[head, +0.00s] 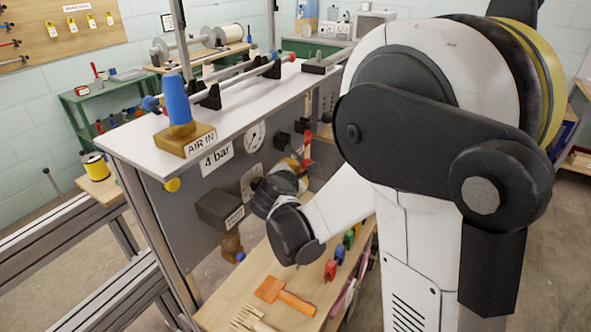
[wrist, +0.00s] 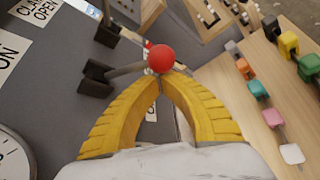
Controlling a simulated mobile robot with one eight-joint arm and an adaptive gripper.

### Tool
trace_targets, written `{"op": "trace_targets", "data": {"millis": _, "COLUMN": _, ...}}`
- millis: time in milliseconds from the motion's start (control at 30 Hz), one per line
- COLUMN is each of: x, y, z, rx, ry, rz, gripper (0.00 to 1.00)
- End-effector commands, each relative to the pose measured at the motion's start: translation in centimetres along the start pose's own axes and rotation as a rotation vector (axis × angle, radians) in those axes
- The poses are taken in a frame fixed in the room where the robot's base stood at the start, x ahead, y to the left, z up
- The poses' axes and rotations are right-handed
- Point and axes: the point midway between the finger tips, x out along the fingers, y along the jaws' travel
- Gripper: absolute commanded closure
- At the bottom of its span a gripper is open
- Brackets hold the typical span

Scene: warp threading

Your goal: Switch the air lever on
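The blue air lever (head: 177,98) stands upright on a brass-coloured valve body (head: 186,138) labelled AIR IN, at the near corner of the white-topped machine. It is not in the wrist view. My gripper (head: 293,163) is well to the right of it and lower, by the machine's grey side panel, partly hidden by my arm in the head view. In the wrist view its yellow fingers (wrist: 158,80) meet at the tips, just by the red ball (wrist: 161,59) of another lever on a black bracket. I see nothing held between the fingers; contact with the ball is unclear.
The grey panel (head: 203,255) carries a gauge (head: 255,137), a 4 bar sign (head: 217,157) and a dark box (head: 220,210). A wooden shelf (head: 225,310) below holds an orange tool (head: 285,296) and several coloured clips. A rod on black brackets (head: 210,97) runs along the white top.

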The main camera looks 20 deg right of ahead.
Motion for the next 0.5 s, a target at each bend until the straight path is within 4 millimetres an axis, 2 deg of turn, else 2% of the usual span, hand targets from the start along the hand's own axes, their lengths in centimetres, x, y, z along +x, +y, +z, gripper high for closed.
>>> {"op": "trace_targets", "data": {"millis": 500, "x": -0.41, "y": -0.02, "z": 0.70, "rx": -0.073, "ry": 0.000, "rz": -0.044, "gripper": 1.00}}
